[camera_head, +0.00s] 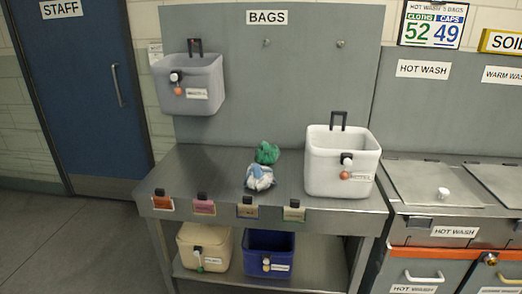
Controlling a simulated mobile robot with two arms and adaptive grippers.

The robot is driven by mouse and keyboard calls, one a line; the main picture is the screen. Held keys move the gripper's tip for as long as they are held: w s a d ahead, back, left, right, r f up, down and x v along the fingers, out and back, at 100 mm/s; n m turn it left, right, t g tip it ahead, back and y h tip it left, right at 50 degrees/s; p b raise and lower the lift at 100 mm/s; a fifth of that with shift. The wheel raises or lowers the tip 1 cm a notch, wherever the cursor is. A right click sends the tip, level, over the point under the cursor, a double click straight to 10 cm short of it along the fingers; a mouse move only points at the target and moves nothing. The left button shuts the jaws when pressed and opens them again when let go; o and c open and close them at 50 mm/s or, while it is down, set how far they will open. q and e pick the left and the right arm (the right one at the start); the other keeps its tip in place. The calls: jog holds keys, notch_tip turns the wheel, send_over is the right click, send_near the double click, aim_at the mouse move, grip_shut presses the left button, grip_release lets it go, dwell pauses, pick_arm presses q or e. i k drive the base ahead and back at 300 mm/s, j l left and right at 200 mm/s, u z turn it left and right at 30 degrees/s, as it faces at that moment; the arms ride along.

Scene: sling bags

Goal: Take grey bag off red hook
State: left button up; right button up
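The grey bag (200,78) hangs on the back panel at the upper left, under the left end of the BAGS sign's row. Its dark handle (195,45) stands up against the panel, and the hook behind it is hidden, so I cannot tell its colour. A tag, an orange-brown ball and a dark and white fitting show on its front. Two bare hooks, a middle one (266,42) and a right one (340,43), look metallic, not red. Neither of my grippers is in view.
A white bag (327,172) stands on the right of the metal table (200,165). Green cloth (267,153) and blue-white cloth (259,178) lie mid-table. Beige (190,236) and blue (257,242) bags sit on the lower shelf. The table's left part is clear.

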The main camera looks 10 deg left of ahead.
aim_at(201, 77)
jog(key=i+j+u, duration=0.2)
jog(key=i, duration=0.3)
jog(key=i+j+u, duration=0.25)
jog(key=i, duration=0.3)
jog(key=j, duration=0.1)
